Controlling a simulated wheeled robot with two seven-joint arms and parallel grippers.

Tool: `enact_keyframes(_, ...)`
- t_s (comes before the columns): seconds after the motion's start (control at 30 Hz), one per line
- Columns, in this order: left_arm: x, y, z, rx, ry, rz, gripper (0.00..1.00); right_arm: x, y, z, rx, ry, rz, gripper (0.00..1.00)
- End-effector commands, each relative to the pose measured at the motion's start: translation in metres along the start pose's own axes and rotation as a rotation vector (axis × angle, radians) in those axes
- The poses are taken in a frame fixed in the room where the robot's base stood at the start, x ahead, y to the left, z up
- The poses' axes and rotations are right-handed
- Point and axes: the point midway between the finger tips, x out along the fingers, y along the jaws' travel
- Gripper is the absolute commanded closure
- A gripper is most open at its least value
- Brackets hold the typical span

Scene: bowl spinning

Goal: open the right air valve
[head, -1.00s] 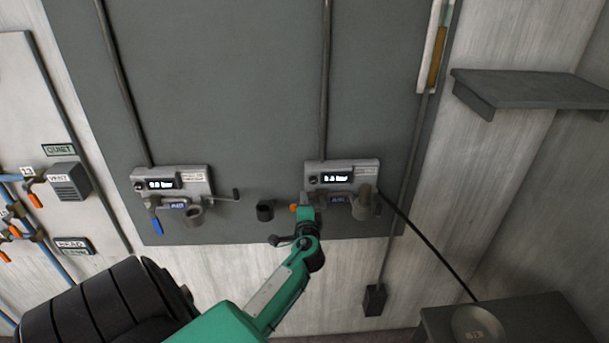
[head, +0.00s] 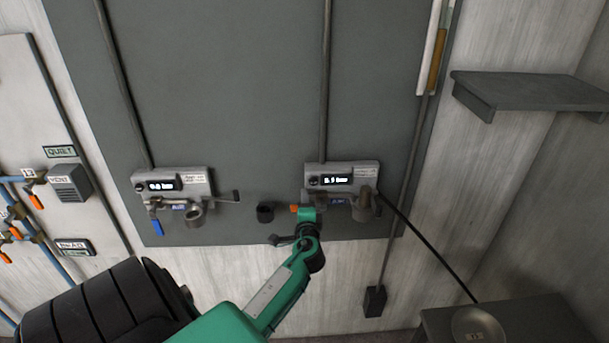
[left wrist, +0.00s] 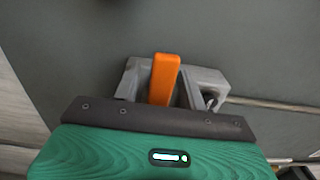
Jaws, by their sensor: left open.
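The right air valve unit (head: 342,177) is a grey block with a lit display (head: 330,181) on the dark panel. The display shows a non-zero bar reading, too small to read surely. Its orange lever (head: 294,209) points left in the head view. My left gripper (head: 308,207) is at this lever, its fingers largely hidden by the wrist. In the left wrist view, the orange lever (left wrist: 164,80) stands between the grey fingers of the open left gripper (left wrist: 170,92). Contact cannot be told. My right gripper is not in view.
A small dark cup-like fitting (head: 265,212) sits between the units. A black hose (head: 430,245) runs from the right unit to a bowl (head: 477,324) on a table (head: 530,325). A shelf (head: 530,90) is at upper right.

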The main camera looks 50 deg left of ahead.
Motion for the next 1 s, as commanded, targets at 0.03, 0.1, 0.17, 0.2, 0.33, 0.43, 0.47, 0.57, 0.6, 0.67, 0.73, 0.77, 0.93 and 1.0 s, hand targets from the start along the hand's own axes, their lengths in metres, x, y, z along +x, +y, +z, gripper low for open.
enact_keyframes(0.03,0.000,0.000,0.000,-0.001,0.000,0.000,0.58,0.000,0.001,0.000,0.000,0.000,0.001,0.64)
enact_keyframes(0.1,-0.002,0.001,0.000,-0.001,0.000,0.001,0.58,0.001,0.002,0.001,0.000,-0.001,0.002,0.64)
enact_keyframes(0.17,-0.007,0.002,-0.001,-0.002,0.001,0.001,0.58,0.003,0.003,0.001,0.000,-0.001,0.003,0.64)
enact_keyframes(0.2,-0.011,0.002,-0.001,-0.003,0.001,0.000,0.58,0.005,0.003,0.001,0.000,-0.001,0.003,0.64)
enact_keyframes(0.33,-0.032,0.004,0.000,-0.004,0.000,0.002,0.58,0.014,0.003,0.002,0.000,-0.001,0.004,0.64)
enact_keyframes(0.43,-0.054,0.005,-0.001,-0.004,0.002,0.002,0.58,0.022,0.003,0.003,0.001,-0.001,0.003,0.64)
enact_keyframes(0.47,-0.061,0.005,0.000,-0.004,0.001,0.002,0.58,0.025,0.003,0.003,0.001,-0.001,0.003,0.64)
enact_keyframes(0.57,-0.083,0.006,0.000,-0.003,0.000,0.002,0.58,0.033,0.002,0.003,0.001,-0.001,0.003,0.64)
enact_keyframes(0.6,-0.092,0.005,0.000,-0.003,0.001,0.002,0.58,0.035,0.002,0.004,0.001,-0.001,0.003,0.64)
enact_keyframes(0.67,-0.104,0.005,-0.001,-0.003,0.002,0.003,0.58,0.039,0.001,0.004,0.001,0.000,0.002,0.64)
enact_keyframes(0.73,-0.115,0.004,0.000,-0.002,0.000,0.002,0.58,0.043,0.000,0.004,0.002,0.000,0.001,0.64)
enact_keyframes(0.77,-0.120,0.004,0.000,-0.001,0.000,0.002,0.58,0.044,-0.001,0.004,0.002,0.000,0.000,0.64)
enact_keyframes(0.93,-0.135,0.002,0.000,-0.001,0.000,0.001,0.58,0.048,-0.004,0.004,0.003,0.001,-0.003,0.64)
enact_keyframes(1.0,-0.138,0.001,0.000,0.000,0.000,0.001,0.58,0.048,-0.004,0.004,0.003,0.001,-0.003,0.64)
